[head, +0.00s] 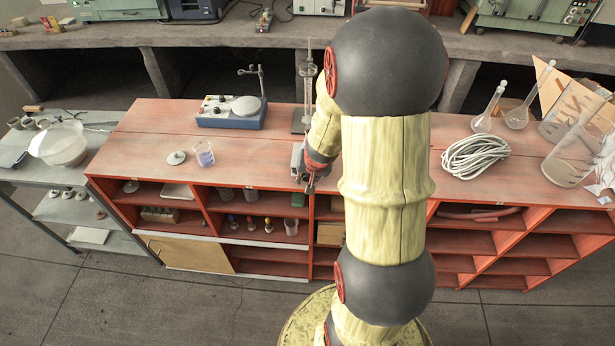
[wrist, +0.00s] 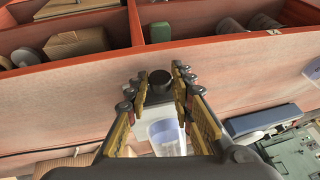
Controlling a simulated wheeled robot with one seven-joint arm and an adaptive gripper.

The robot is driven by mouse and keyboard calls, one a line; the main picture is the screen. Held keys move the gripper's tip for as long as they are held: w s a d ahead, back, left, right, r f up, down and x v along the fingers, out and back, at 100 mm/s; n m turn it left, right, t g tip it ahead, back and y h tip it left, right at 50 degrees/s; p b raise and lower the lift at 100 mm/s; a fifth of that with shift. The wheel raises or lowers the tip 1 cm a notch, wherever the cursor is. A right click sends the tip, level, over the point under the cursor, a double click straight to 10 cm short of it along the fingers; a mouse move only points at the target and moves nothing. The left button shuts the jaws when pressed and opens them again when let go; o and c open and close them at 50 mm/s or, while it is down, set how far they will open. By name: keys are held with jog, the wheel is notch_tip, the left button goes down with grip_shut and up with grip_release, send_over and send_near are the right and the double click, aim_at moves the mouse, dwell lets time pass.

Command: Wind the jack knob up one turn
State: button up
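The lab jack (head: 297,158) is a small grey block at the front edge of the red bench top, partly hidden behind my arm in the head view. In the wrist view a round black knob (wrist: 160,80) shows between my fingertips, with a pale grey body below it. My gripper (wrist: 161,84) has one finger on each side of the knob, with a narrow gap seeming to show on both sides. It looks open; contact is not clear. In the head view my gripper (head: 311,183) points down at the bench's front edge beside the jack.
A retort stand (head: 307,85) with a glass tube is close behind the jack. A blue-based stirrer (head: 232,112) and a beaker (head: 204,154) stand to the left. A coiled white hose (head: 475,156) and glassware lie right. Open shelves (head: 262,205) are below the bench top.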

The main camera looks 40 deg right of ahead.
grip_shut()
jog(key=b, duration=0.3)
jog(key=shift+d+f, duration=0.1)
jog(key=shift+f, duration=0.2)
jog(key=t+b, duration=0.1)
jog(key=b, duration=0.3)
jog(key=shift+y, duration=0.4)
jog(key=shift+s+r+b, duration=0.15)
jog(key=shift+b, duration=0.8)
jog(key=shift+r, duration=0.1)
jog(key=o, duration=0.5)
grip_release()
jog(key=v, duration=1.2)
